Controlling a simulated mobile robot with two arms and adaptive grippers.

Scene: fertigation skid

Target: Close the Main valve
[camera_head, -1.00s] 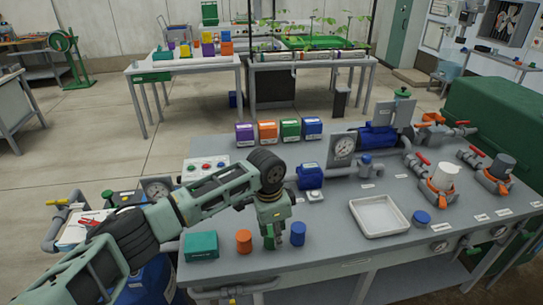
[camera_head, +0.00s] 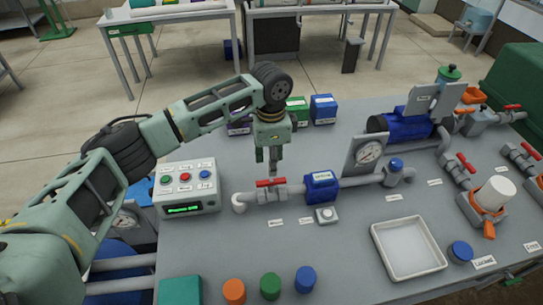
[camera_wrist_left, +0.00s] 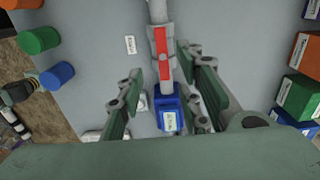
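A valve with a red handle (camera_head: 270,183) sits on the grey pipe left of the blue flow meter (camera_head: 321,187). The red handle (camera_wrist_left: 162,52) lies along the pipe in the left wrist view. The small labels near it are too blurred to read, so I cannot confirm that it is the Main valve. My left gripper (camera_head: 267,165) points down above and just behind this handle. In the left wrist view its fingers (camera_wrist_left: 170,92) are spread and empty, with the blue meter (camera_wrist_left: 168,112) showing between them. My right gripper is not in view.
A control box (camera_head: 185,188) stands left of the valve. A gauge (camera_head: 368,153), a blue pump (camera_head: 402,132) and other red-handled valves (camera_head: 465,163) are to the right. A white tray (camera_head: 408,247) and small orange, green and blue cylinders (camera_head: 270,287) are in front.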

